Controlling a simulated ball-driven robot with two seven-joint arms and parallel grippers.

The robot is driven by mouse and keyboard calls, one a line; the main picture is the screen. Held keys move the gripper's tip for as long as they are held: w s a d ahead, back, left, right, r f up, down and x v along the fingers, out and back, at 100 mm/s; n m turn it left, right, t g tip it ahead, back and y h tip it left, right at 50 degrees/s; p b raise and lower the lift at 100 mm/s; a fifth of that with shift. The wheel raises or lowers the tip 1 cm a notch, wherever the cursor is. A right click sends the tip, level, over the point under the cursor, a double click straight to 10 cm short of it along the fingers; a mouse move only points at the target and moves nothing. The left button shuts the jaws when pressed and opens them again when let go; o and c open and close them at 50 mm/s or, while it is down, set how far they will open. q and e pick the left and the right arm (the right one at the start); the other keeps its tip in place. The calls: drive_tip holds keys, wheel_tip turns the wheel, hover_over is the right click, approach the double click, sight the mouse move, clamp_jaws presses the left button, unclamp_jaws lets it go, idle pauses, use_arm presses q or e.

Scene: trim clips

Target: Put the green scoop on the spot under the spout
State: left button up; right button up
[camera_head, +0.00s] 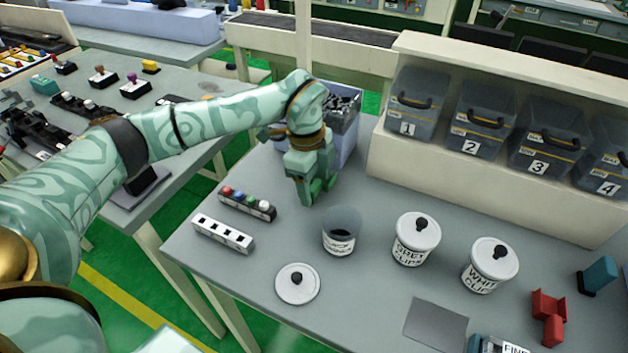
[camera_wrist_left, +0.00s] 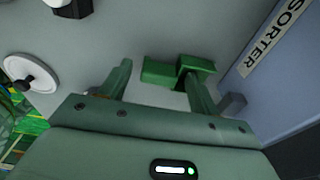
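The green scoop (camera_wrist_left: 162,72) lies on the grey table in the left wrist view, beside the wall of the box marked SORTER (camera_wrist_left: 262,52). Its square part is by the right fingertip and its other end points left into the gap between the fingers. My left gripper (camera_wrist_left: 157,78) is open, its fingers apart over the scoop; I cannot tell whether the right finger touches it. In the head view my left gripper (camera_head: 314,197) points down in front of the sorter (camera_head: 347,142) and mostly hides the scoop. I cannot make out the spout or its spot. My right gripper is out of view.
An open jar (camera_head: 341,232), its lid (camera_head: 297,284), and two lidded jars (camera_head: 416,240) (camera_head: 490,266) stand nearby. A button strip (camera_head: 247,204) and a white socket strip (camera_head: 223,234) lie left. A red scoop (camera_head: 549,316) is right. Numbered bins (camera_head: 478,120) line the back.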

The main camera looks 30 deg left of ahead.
use_arm(q)
wheel_tip(320, 180, up, 12)
drive_tip(key=a+p, duration=0.1)
drive_tip(key=p, duration=0.2)
drive_tip(key=shift+a, duration=0.2)
